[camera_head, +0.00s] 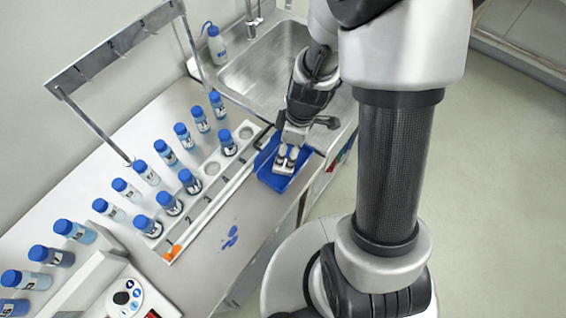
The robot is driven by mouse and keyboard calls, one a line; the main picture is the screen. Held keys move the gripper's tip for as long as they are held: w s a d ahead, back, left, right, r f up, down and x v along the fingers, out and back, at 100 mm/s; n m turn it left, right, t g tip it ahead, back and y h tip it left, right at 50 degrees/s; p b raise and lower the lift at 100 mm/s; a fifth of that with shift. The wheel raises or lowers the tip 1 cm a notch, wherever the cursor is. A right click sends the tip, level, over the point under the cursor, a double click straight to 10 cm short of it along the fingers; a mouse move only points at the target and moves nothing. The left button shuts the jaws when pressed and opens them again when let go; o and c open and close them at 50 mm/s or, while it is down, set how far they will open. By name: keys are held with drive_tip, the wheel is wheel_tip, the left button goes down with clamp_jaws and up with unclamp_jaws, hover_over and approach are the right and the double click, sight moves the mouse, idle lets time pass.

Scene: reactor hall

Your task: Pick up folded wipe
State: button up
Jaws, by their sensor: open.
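My gripper (287,159) points down over a small blue tray (271,178) at the front edge of the bench, beside the sink. Its fingers are open, with pale tips low over or inside the tray; I cannot tell whether they touch anything. I cannot make out a folded wipe clearly. The gripper covers part of the tray, so a wipe there may be hidden.
A white numbered rack (215,184) with several blue-capped vials stands left of the tray. A blue spill (230,237) lies on the bench. The steel sink (262,62) and a wash bottle (216,46) are behind. An instrument (128,298) stands at the lower left.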

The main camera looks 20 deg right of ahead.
sight(284, 165)
drive_tip(key=f+b, duration=0.1)
drive_tip(key=f, duration=0.2)
drive_tip(key=f+b, duration=0.1)
drive_tip(key=f, duration=0.2)
drive_tip(key=a+f+b, duration=0.1)
drive_tip(key=f, duration=0.2)
drive_tip(key=shift+w, duration=0.35)
drive_tip(key=shift+d, duration=0.1)
drive_tip(key=c, duration=0.9)
drive_tip(key=shift+o, duration=0.2)
drive_tip(key=shift+r, duration=0.1)
